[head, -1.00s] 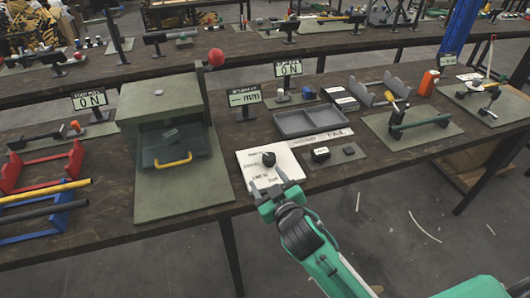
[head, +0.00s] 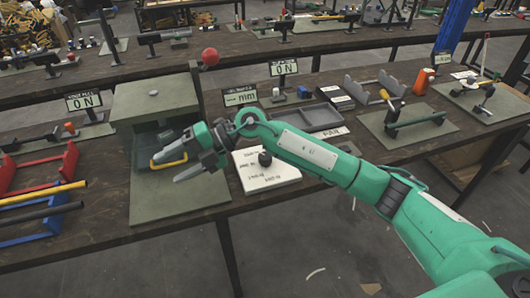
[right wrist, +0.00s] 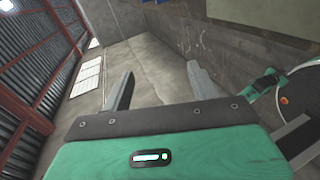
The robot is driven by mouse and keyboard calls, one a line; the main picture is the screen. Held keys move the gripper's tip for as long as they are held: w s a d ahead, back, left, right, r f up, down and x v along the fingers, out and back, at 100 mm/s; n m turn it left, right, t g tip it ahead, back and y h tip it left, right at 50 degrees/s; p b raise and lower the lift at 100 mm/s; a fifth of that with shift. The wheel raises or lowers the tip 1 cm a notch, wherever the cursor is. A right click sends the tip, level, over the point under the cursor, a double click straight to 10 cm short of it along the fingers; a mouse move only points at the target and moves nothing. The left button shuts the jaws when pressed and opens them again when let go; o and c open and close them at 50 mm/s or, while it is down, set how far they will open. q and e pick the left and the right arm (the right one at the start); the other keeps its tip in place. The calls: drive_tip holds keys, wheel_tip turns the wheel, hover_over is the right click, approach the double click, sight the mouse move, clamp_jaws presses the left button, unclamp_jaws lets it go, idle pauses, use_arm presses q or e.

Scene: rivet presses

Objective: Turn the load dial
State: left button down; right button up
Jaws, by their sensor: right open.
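The load dial (head: 264,158) is a small black knob on a white plate (head: 270,180) with printed labels, at the middle of the near table's front edge. My right gripper (head: 172,160) is to the left of the dial, clear of it, and appears in front of the press's yellow handle. I cannot tell whether it touches the handle. The right wrist view shows its two grey fingers (right wrist: 160,88) spread apart with nothing between them. My right forearm passes just behind and right of the dial in the head view and hides part of the plate's surroundings. My left gripper is not in view.
Red racks (head: 70,160) are farther left. A grey tray (head: 318,117) and a fixture plate (head: 410,125) lie right. Signs stand behind.

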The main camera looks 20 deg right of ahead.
drive_tip(key=w+d+f+h, duration=0.2)
drive_tip(key=w+d+h, duration=0.2)
drive_tip(key=d+h, duration=0.15)
wheel_tip(320, 180, up, 3)
drive_tip(key=m+t+h, duration=0.1)
drive_tip(key=m+h, duration=0.2)
drive_tip(key=h, duration=0.6)
hover_over(265, 156)
wheel_tip(265, 156, down, 13)
drive_tip(key=shift+r+p, duration=0.1)
drive_tip(key=shift+p, duration=0.95)
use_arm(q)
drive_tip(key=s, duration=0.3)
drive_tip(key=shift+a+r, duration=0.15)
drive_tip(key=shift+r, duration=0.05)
use_arm(e)
drive_tip(key=c, duration=0.9)
drive_tip(key=shift+c, duration=0.4)
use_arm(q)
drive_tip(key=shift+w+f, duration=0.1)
use_arm(e)
drive_tip(key=shift+n, duration=0.3)
